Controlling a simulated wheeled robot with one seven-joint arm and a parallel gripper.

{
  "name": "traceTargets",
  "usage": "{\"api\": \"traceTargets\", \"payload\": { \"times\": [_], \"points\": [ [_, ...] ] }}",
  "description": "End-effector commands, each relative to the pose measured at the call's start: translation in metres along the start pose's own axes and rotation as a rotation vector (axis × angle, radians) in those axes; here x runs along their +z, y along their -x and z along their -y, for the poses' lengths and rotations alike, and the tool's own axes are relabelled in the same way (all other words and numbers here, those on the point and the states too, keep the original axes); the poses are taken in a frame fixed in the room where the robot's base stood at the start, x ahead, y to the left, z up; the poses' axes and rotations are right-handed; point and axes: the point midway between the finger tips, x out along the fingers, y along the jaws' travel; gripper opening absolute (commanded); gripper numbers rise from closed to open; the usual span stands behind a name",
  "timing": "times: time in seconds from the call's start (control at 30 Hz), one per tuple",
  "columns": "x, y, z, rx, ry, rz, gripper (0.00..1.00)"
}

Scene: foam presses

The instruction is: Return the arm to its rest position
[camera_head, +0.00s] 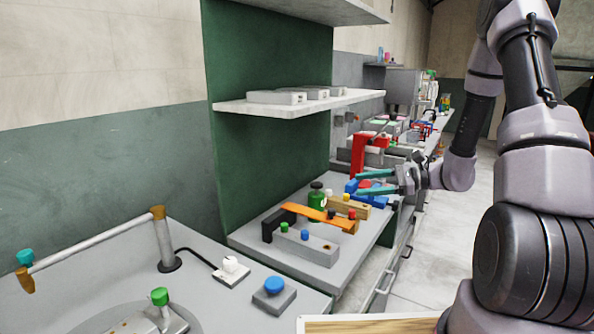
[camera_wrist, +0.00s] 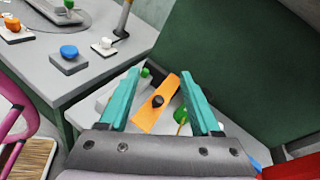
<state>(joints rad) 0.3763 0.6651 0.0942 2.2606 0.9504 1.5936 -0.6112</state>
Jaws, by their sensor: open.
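My gripper (camera_head: 376,183) is at the end of my arm, which reaches in from the right of the head view over the right end of the workbench. Its two teal fingers are spread apart with nothing between them. In the wrist view the gripper (camera_wrist: 166,95) shows the same open fingers, with an orange bar (camera_wrist: 158,105) below and beyond them. A red upright part (camera_head: 358,155) stands close behind the fingers.
A green knobbed piece (camera_head: 317,197) and a grey block (camera_head: 312,247) sit on the bench (camera_head: 262,234). A shelf (camera_head: 300,106) overhangs it. A nearer table carries a blue button (camera_head: 275,285). Bare floor (camera_head: 440,262) lies right of the bench.

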Motion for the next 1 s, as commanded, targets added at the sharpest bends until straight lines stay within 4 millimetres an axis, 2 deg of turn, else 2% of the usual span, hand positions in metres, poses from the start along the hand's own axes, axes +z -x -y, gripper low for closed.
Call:
{"api": "traceTargets", "payload": {
  "times": [0.03,0.1,0.4,0.7,1.0],
  "points": [
    [0.019,0.000,-0.003,0.053,0.054,-0.024,0.65],
    [0.039,0.001,-0.011,0.126,0.116,-0.060,0.65],
    [0.111,0.018,-0.046,0.387,0.397,-0.259,0.65],
    [0.164,0.052,-0.075,0.555,0.694,-0.512,0.65],
    [0.212,0.095,-0.091,0.613,1.008,-0.797,0.65]
  ]
}}
